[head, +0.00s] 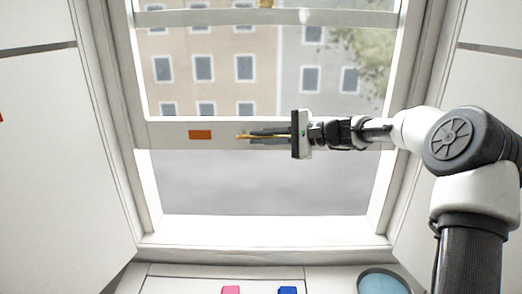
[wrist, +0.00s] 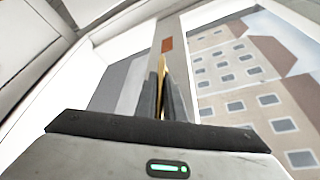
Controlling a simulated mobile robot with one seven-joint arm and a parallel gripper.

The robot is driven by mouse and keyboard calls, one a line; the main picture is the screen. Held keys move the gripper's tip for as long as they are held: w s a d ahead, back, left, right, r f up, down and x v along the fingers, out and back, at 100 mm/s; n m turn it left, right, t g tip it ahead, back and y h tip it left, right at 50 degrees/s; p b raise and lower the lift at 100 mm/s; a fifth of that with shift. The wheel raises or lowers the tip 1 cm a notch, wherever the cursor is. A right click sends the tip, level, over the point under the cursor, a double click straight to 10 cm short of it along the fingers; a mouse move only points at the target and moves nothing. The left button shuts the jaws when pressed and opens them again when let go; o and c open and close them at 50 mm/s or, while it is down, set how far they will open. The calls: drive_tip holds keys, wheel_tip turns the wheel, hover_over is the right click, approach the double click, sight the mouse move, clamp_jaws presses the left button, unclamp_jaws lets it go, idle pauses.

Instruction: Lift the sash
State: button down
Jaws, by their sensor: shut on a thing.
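The white window sash has its bottom rail (head: 168,134) across the middle of the head view, with an open gap between it and the sill (head: 262,230). An orange patch (head: 200,134) marks the rail left of centre; it also shows in the wrist view (wrist: 167,45). My gripper (head: 256,135) reaches in from the right, level with the rail. It is shut on a brass handle (head: 242,137). In the wrist view the fingers (wrist: 165,88) close around the brass handle (wrist: 162,68), whose lower part they partly hide.
White side panels (head: 50,140) flank the window frame. Below the sill, a pink thing (head: 231,290), a blue thing (head: 288,290) and a round teal thing (head: 382,283) show at the lower edge. A crossbar (head: 215,18) spans the upper window. The gap below the rail is clear.

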drive_tip(key=shift+r+p, duration=0.6)
drive_tip(key=shift+r, duration=1.4)
drive_tip(key=c, duration=1.8)
unclamp_jaws()
drive_tip(key=shift+c, duration=0.2)
drive_tip(key=shift+f, duration=0.1)
drive_tip(key=shift+d, duration=0.15)
drive_tip(key=b+v, duration=0.1)
drive_tip(key=v, duration=1.6)
